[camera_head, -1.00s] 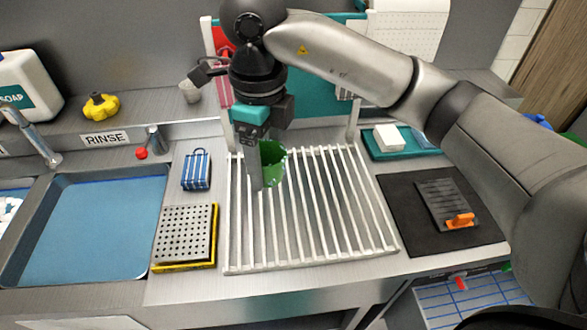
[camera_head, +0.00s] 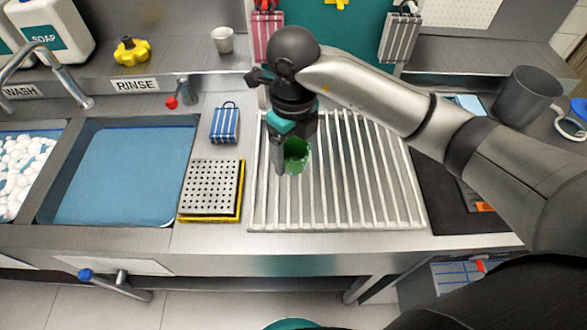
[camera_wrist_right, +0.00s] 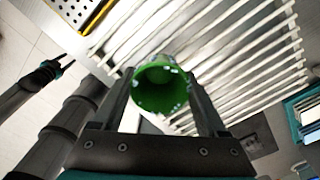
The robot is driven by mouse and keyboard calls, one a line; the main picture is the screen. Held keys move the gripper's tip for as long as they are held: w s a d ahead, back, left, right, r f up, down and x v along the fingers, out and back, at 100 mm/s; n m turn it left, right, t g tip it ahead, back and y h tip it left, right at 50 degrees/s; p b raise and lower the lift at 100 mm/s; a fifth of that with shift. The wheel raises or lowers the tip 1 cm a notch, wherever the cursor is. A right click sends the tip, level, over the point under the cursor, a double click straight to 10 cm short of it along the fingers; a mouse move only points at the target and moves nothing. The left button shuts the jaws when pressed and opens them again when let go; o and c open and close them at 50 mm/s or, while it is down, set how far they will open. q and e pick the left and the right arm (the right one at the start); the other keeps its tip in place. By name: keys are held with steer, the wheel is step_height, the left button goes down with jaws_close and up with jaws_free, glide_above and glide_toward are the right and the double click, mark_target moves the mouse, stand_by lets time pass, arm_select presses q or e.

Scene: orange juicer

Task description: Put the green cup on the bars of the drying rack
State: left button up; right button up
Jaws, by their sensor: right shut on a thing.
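The green cup (camera_head: 297,156) is between the fingers of my right gripper (camera_head: 293,158), over the left back part of the drying rack (camera_head: 345,190). In the right wrist view the cup (camera_wrist_right: 160,88) shows its open mouth toward the camera, with my gripper's (camera_wrist_right: 163,95) two fingers shut on its sides. The rack's white bars (camera_wrist_right: 245,55) lie behind it. The cup's base is hidden, so I cannot tell whether it touches the bars.
A perforated tray on a yellow base (camera_head: 210,190) and a blue striped thing (camera_head: 225,124) stand left of the rack. The rinse basin (camera_head: 120,170) is further left. A dark mat (camera_head: 445,205) and a grey pitcher (camera_head: 525,95) are right. The rack's front bars are clear.

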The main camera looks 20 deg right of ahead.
steer(key=shift+f, duration=2.9)
steer(key=shift+f, duration=0.1)
steer(key=o, duration=1.3)
steer(key=shift+c, duration=0.2)
step_height(320, 180, up, 12)
steer(key=shift+r, duration=0.15)
